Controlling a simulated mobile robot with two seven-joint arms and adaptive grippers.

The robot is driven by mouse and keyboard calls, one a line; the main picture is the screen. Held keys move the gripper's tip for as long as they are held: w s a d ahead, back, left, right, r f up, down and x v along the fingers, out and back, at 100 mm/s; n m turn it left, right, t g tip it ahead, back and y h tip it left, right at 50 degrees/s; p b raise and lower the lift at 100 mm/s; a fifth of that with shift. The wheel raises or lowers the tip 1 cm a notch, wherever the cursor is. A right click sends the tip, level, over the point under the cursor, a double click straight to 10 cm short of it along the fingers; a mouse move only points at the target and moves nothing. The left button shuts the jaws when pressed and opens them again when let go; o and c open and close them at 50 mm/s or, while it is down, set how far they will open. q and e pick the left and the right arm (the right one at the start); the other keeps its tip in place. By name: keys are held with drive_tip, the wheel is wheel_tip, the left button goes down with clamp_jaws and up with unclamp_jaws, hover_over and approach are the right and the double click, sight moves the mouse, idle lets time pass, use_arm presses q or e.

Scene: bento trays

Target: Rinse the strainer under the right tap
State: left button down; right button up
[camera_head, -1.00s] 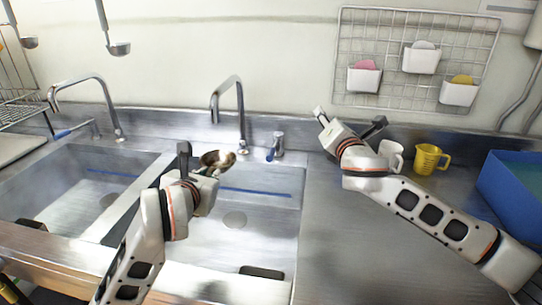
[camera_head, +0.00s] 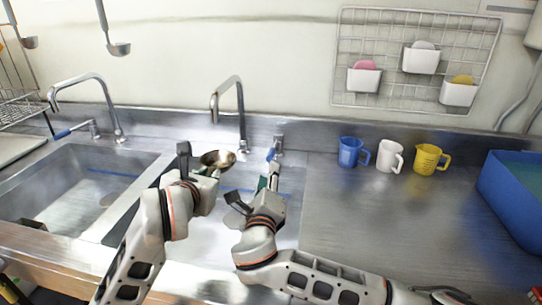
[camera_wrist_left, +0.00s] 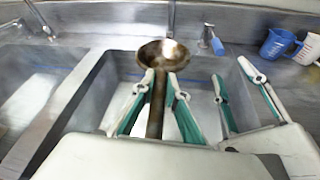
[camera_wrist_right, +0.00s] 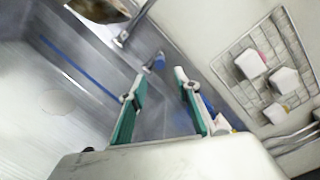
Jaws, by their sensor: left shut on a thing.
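My left gripper (camera_wrist_left: 160,82) is shut on the strainer's handle (camera_wrist_left: 157,108), with the bowl (camera_wrist_left: 162,52) beyond the fingertips. My right gripper (camera_head: 269,172) is open and empty over the right sink's back right part. Its fingers point towards the blue-tipped tap lever (camera_head: 271,154). In the right wrist view the lever (camera_wrist_right: 159,62) shows beyond the fingertips, apart from them. I see no water stream.
A blue mug (camera_head: 350,152), a white mug (camera_head: 389,156) and a yellow jug (camera_head: 428,158) stand in a row on the right counter. A blue bin (camera_head: 510,200) is at the far right. The left sink (camera_head: 60,190) has another tap (camera_head: 95,85). The counter's middle is clear.

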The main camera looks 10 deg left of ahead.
sight(271, 155)
drive_tip(key=w, duration=1.1)
drive_tip(key=shift+a, duration=0.35)
clamp_jaws()
